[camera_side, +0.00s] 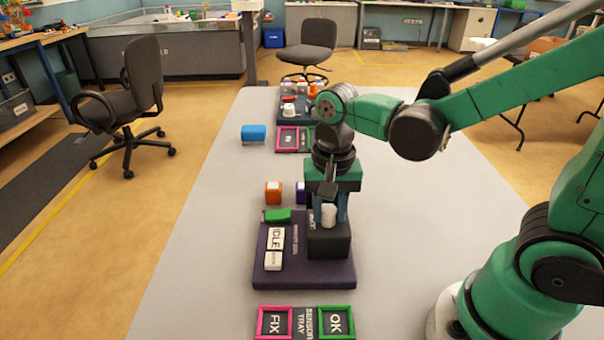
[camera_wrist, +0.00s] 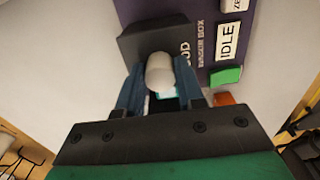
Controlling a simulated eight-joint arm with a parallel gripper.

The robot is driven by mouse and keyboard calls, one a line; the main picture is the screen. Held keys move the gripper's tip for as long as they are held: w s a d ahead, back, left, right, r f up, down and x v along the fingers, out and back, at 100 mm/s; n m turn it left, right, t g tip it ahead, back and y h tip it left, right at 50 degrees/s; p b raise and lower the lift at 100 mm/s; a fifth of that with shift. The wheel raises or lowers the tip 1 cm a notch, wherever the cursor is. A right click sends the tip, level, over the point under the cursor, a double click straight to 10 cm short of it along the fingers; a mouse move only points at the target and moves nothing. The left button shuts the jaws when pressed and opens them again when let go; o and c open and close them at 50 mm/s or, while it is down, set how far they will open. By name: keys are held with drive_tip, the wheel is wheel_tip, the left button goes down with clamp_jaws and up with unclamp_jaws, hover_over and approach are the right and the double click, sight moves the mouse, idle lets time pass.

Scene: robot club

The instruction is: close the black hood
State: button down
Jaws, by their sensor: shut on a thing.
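The black hood (camera_side: 328,245) is a dark block on the right part of the purple sensor box (camera_side: 300,282). It also shows in the wrist view (camera_wrist: 140,45), with part of its lettering visible. A pale rounded knob (camera_side: 328,215) stands at the hood. My gripper (camera_side: 328,212) points down over it, and its two blue-grey fingers are shut on the knob, one on each side in the wrist view (camera_wrist: 160,72). A small pale cyan patch shows between the fingers behind the knob; I cannot tell what it belongs to.
The box carries an IDLE sign (camera_side: 276,238), a green button (camera_side: 277,215) and a white key (camera_side: 273,261). An orange cube (camera_side: 273,191) and a partly hidden purple cube (camera_side: 300,193) stand behind. A FIX/OK tray (camera_side: 305,322) lies in front. Table right of the box is clear.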

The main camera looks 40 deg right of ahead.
drive_tip(key=shift+w+d, duration=1.65)
drive_tip(key=shift+w, duration=0.05)
drive_tip(key=c, duration=0.9)
unclamp_jaws()
drive_tip(key=shift+o, duration=0.2)
drive_tip(key=shift+r, duration=0.1)
wheel_tip(320, 180, up, 6)
drive_tip(key=shift+f, duration=0.1)
drive_tip(key=shift+s, duration=0.1)
